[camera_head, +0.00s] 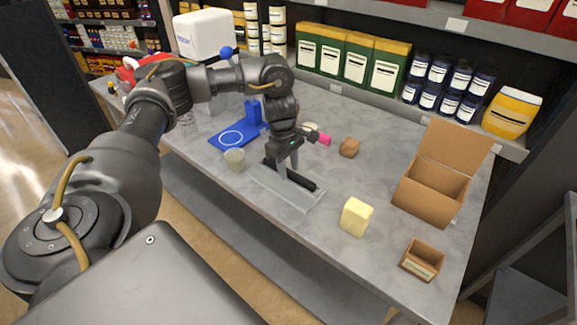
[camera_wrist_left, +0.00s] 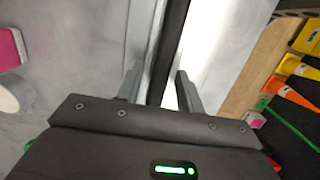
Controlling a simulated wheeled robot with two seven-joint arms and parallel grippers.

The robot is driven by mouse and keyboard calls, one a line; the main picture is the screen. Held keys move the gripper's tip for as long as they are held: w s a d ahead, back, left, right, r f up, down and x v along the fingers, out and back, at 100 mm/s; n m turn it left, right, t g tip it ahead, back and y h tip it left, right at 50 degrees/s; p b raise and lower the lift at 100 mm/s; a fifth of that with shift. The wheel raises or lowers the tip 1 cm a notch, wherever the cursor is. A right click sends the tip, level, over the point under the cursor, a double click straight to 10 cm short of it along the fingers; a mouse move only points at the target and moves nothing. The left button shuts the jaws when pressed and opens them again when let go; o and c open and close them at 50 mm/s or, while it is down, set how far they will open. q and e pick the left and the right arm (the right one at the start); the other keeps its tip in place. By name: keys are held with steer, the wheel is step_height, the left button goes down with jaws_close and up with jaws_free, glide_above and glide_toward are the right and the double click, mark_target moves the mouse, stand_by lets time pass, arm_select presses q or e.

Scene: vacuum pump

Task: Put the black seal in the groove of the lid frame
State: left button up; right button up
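The black seal (camera_head: 303,182) shows in the head view as a dark bar lying along the light grey lid frame (camera_head: 268,183). I cannot tell whether it sits in the groove. My left gripper (camera_head: 284,165) is over the frame, pointing down, and hides part of the seal. In the left wrist view, the seal (camera_wrist_left: 170,45) runs as a dark strip between the two fingers of this gripper (camera_wrist_left: 159,88). The fingers stand apart, with a gap beside the strip, so the gripper looks open. The pale frame (camera_wrist_left: 139,35) lies alongside the strip. My right gripper is not in view.
A grey cup (camera_head: 235,159) and a blue fixture (camera_head: 228,139) stand left of the frame. A pink item (camera_head: 323,139) and a brown block (camera_head: 350,147) lie behind it. A yellow block (camera_head: 356,217), a small box (camera_head: 422,261) and an open carton (camera_head: 430,191) stand right.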

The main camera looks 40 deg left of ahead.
arm_select(q)
steer(key=shift+r, duration=0.35)
step_height(320, 180, up, 12)
steer(key=a+p, duration=0.1)
steer(key=shift+a+f+p, duration=0.25)
steer(key=shift+a+p, duration=0.05)
steer(key=shift+a, duration=0.1)
